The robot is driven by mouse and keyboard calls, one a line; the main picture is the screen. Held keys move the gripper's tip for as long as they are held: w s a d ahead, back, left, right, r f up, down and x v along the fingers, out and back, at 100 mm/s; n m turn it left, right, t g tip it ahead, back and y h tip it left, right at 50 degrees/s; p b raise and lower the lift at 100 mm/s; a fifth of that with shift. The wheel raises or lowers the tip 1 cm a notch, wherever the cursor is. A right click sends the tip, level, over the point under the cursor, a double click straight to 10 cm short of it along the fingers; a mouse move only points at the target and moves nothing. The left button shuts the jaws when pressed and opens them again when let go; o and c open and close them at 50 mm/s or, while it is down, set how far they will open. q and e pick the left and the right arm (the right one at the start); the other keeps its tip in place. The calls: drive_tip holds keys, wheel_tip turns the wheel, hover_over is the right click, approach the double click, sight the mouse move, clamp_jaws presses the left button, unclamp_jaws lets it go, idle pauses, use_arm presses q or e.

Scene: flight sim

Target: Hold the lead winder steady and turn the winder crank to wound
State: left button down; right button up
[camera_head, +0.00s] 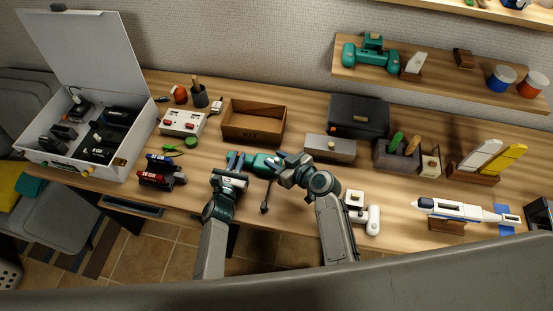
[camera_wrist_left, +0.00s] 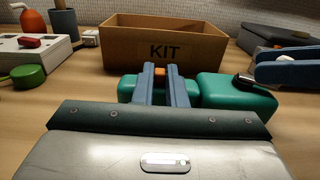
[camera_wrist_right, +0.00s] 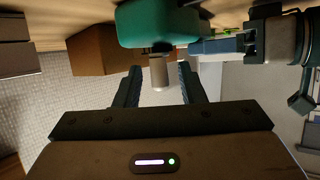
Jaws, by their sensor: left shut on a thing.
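The teal lead winder (camera_head: 262,162) lies on the table in front of the KIT box. My left gripper (camera_head: 236,160) is shut on the winder; its blue fingers (camera_wrist_left: 161,85) close on a narrow middle part with an orange patch between the teal ends (camera_wrist_left: 236,96). The winder's teal body (camera_wrist_right: 158,24) also fills the top of the right wrist view. A pale cylindrical crank knob (camera_wrist_right: 159,71) sticks out from it. My right gripper (camera_wrist_right: 159,84) is open, its fingers either side of the knob with gaps visible. The crank's exact angle is hard to tell.
The open wooden KIT box (camera_head: 253,122) stands just behind the winder. A grey box (camera_head: 330,149) stands to its right and a white switch panel (camera_head: 183,123) to its left. A dark lead end (camera_head: 265,207) lies in front. Red and blue items (camera_head: 160,172) sit left of my left arm.

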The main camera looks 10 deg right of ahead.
drive_tip(key=v, duration=1.1)
drive_tip(key=shift+s+d, duration=0.25)
drive_tip(key=shift+s, duration=0.05)
drive_tip(key=shift+r, duration=0.1)
drive_tip(key=w+d+n+g+y, duration=0.3)
drive_tip(key=w+n+g+y, duration=0.2)
drive_tip(key=w+n+g, duration=0.5)
drive_tip(key=shift+n+g, duration=0.5)
drive_tip(key=shift+n, duration=0.1)
drive_tip(key=x, duration=0.7)
drive_tip(key=s+x, duration=0.1)
drive_tip(key=x, duration=0.3)
drive_tip(key=shift+d, duration=0.1)
